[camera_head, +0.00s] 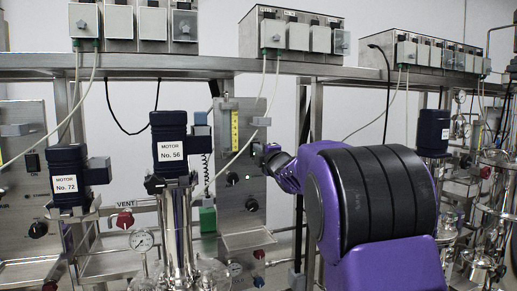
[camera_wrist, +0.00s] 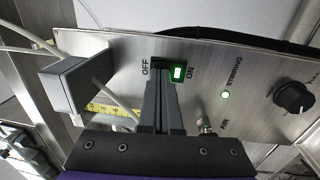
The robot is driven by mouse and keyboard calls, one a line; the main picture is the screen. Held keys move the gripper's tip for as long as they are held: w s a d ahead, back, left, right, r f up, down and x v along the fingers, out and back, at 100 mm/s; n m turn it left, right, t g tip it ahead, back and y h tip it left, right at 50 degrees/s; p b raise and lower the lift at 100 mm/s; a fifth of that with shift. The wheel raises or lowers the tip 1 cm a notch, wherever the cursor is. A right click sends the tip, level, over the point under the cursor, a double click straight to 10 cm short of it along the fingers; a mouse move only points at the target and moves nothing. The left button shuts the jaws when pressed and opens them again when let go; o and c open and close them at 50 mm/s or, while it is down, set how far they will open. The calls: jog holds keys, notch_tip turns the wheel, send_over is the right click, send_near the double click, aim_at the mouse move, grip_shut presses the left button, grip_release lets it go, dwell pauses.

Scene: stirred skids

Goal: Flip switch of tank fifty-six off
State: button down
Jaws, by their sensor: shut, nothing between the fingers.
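The switch (camera_wrist: 175,71) is on a steel panel between the labels OFF and ON, and its ON side glows green. My gripper (camera_wrist: 164,78) is shut and empty, with its fingertips at the switch's OFF side. They cover part of it, and I cannot tell whether they touch. In the head view the blue motor labelled No. 56 (camera_head: 170,150) stands on its steel tank column (camera_head: 177,225) left of the panel (camera_head: 240,215).
A green lamp (camera_wrist: 225,95) is lit on the panel, with a black knob (camera_wrist: 293,97) beyond it. A grey box (camera_wrist: 75,88) juts out beside the fingers, near a yellow scale (camera_wrist: 105,108). Motor No. 72 (camera_head: 65,180) stands at the left.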

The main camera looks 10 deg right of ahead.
jog(key=r+p, duration=0.1)
jog(key=p, duration=0.1)
jog(key=shift+w+a+r+g+p, duration=0.1)
jog(key=shift+r+g+p, duration=0.05)
jog(key=shift+g+p, duration=0.2)
jog(key=shift+r+b, duration=0.25)
jog(key=shift+b, duration=0.35)
